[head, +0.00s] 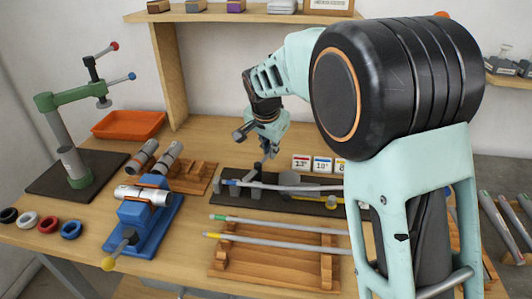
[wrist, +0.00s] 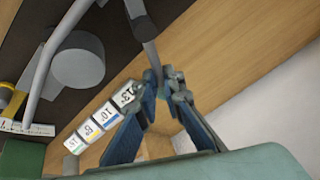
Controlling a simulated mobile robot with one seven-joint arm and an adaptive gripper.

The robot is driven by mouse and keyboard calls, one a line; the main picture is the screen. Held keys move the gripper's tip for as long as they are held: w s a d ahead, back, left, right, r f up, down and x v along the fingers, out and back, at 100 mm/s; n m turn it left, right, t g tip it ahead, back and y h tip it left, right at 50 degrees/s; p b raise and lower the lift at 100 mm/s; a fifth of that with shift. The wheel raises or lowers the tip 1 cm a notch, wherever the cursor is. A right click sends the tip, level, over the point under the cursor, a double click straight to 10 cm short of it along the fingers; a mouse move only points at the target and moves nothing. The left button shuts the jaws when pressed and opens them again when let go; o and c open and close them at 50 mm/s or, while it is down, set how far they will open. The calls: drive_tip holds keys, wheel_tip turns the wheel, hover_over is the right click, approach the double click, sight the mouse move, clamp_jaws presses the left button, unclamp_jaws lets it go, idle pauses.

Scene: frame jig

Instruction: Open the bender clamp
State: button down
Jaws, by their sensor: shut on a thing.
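The bender stands on a dark base plate (head: 232,192) in the middle of the table in the head view. A tube (head: 300,187) with a blue end lies across it. In the wrist view a round grey die (wrist: 78,68) sits beside the tube (wrist: 45,62). A slim grey lever (wrist: 146,40), apparently the bender clamp's handle, rises from the dark base. My gripper (head: 264,154) reaches down behind the bender, and in the wrist view my gripper (wrist: 165,85) is shut on the lever's end. The lever's pivot is out of the wrist view.
Numbered cards (head: 321,164) stand just right of my gripper. A wooden rack (head: 270,265) with tubes lies in front. A blue vise (head: 143,215), a green press (head: 62,140) and an orange tray (head: 128,124) are to the left. My arm hides the table's right part.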

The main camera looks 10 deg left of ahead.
drive_tip(key=m, duration=0.1)
drive_tip(key=d+m+h+b, duration=0.1)
drive_tip(key=shift+s+f+m, duration=0.1)
drive_tip(key=shift+s+m, duration=0.3)
drive_tip(key=m+h, duration=0.1)
drive_tip(key=s+d+m, duration=0.1)
drive_tip(key=m, duration=0.1)
drive_tip(key=shift+s+m+g+h, duration=0.15)
drive_tip(key=shift+m+g+h, duration=0.15)
drive_tip(key=shift+h, duration=0.1)
drive_tip(key=m, duration=0.1)
drive_tip(key=s+m+h, duration=0.1)
drive_tip(key=shift+d+m+g, duration=0.3)
drive_tip(key=shift+s+d+m+g+h+p, duration=0.1)
drive_tip(key=shift+s+m+g+h+p, duration=0.3)
drive_tip(key=shift+m, duration=0.55)
drive_tip(key=shift+s+d+m+g+h+p, duration=0.1)
drive_tip(key=shift+s+m+g+p, duration=0.2)
drive_tip(key=shift+s+m, duration=0.45)
drive_tip(key=shift+w+m, duration=0.2)
drive_tip(key=shift+m, duration=0.1)
drive_tip(key=c, duration=2)
unclamp_jaws()
drive_tip(key=shift+c, duration=0.2)
drive_tip(key=shift+a, duration=0.1)
drive_tip(key=v, duration=1.2)
